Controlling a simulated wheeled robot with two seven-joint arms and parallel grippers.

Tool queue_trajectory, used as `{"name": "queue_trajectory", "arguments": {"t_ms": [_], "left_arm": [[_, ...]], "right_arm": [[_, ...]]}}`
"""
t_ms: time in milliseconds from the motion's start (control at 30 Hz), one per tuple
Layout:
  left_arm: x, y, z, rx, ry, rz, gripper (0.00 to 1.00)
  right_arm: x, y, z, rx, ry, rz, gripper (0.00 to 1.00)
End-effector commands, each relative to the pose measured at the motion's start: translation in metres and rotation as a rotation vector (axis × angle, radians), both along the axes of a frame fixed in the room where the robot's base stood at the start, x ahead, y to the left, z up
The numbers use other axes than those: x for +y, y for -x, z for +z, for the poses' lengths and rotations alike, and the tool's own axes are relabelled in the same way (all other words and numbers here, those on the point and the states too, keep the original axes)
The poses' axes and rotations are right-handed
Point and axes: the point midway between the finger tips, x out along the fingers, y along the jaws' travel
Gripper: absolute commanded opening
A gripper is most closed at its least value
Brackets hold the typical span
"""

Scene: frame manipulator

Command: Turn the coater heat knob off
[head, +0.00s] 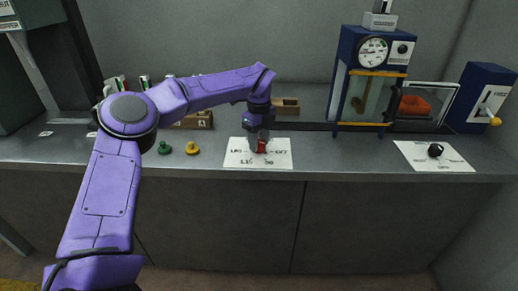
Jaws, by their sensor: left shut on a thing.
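My left arm comes in from the left and reaches down to a white labelled card (277,161) on the grey counter. My left gripper (260,141) is shut on a small red knob (261,147) at the middle of this card. The gripper hides part of the knob, and the lettering is too small to read surely. A second white card (410,154) at the right carries a black knob (435,150). I cannot tell from the lettering which knob is the coater heat knob. My right gripper is out of view.
A blue box with a yellow-tipped lever (494,121) is at far right. Green (164,148) and yellow (192,149) pieces sit left of the card. Counter between the cards is clear.

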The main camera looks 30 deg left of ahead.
Motion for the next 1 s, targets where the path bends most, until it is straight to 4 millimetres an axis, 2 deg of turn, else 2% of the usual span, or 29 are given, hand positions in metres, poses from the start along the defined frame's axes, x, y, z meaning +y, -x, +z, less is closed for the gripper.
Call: {"name": "queue_trajectory", "arguments": {"t_ms": [33,100,400,700,1000], "left_arm": [[0.001,-0.001,-0.005,-0.005,-0.002,0.041,0.13],[0.001,-0.001,-0.005,-0.004,-0.002,0.104,0.13],[0.001,-0.001,-0.003,-0.004,-0.002,0.313,0.13],[0.001,-0.001,-0.001,-0.003,-0.003,0.420,0.13],[0.001,-0.001,0.001,-0.003,-0.003,0.444,0.13]], "right_arm": [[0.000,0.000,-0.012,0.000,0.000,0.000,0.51],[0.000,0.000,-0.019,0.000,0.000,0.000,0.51],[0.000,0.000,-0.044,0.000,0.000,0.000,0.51],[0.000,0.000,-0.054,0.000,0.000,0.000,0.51],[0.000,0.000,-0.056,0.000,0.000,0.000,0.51]]}}
